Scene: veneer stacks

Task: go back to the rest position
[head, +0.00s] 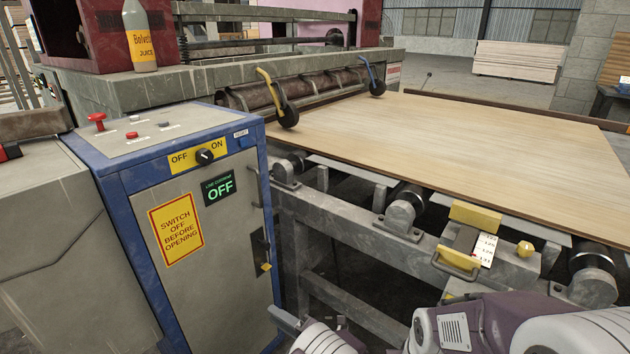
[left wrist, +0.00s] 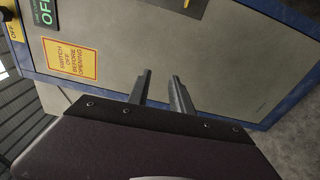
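My left gripper (head: 285,320) is at the bottom of the head view, in front of the lower part of the control cabinet (head: 185,290). In the left wrist view, its two grey fingers (left wrist: 160,75) stand apart with nothing between them. The gripper is open and points toward the grey cabinet door (left wrist: 225,65). The head view does not show clearly how far the fingers are from the door. My right gripper is not in view.
The cabinet has a selector knob (head: 205,156), a green OFF display (head: 219,187) and a red button (head: 97,118). A veneer sheet (head: 460,140) lies on the roller frame at right. A juice bottle (head: 139,40) stands on the machine. A yellow stop block (head: 475,216) sits on the frame.

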